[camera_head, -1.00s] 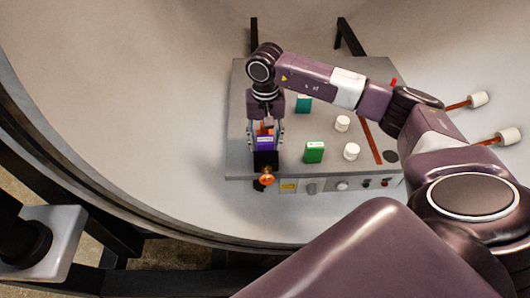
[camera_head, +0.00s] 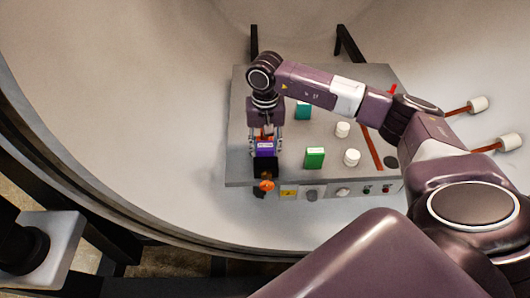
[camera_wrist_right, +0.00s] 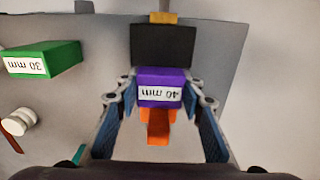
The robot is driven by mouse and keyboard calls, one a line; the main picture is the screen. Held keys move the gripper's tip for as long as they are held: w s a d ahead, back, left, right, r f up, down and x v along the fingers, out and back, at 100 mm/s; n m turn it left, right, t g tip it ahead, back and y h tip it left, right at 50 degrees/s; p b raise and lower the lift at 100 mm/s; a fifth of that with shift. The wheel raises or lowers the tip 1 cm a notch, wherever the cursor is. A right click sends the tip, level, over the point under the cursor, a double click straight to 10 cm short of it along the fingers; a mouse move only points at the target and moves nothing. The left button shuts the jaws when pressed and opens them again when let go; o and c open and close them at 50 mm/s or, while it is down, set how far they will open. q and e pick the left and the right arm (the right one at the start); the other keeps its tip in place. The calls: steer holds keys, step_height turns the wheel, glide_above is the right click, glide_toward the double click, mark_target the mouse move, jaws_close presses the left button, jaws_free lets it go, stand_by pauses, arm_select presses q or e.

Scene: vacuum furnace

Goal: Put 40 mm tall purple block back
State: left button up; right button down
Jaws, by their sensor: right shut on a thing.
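The purple block (camera_head: 265,149), labelled 40 mm, is near the front left of the grey panel (camera_head: 237,120). My right gripper (camera_head: 266,147) reaches down from above with its fingers around the block and is shut on it. In the right wrist view, the block (camera_wrist_right: 161,88) sits between the two fingertips (camera_wrist_right: 161,97). A black block-shaped part (camera_wrist_right: 163,45) lies right beside it, and an orange part (camera_wrist_right: 157,128) shows on its other side. I cannot tell whether the purple block touches either. My left gripper is not in view.
A green block (camera_head: 314,158) labelled 30 mm, a teal block (camera_head: 303,111) and two white knobs (camera_head: 352,157) (camera_head: 342,129) stand to the right on the panel. An orange knob (camera_head: 266,185) is at the front edge. The curved chamber wall surrounds the panel.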

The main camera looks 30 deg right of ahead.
mark_target(265, 145)
steer(key=shift+r, duration=0.15)
steer(key=shift+r+p, duration=2.25)
steer(key=shift+r, duration=1.9)
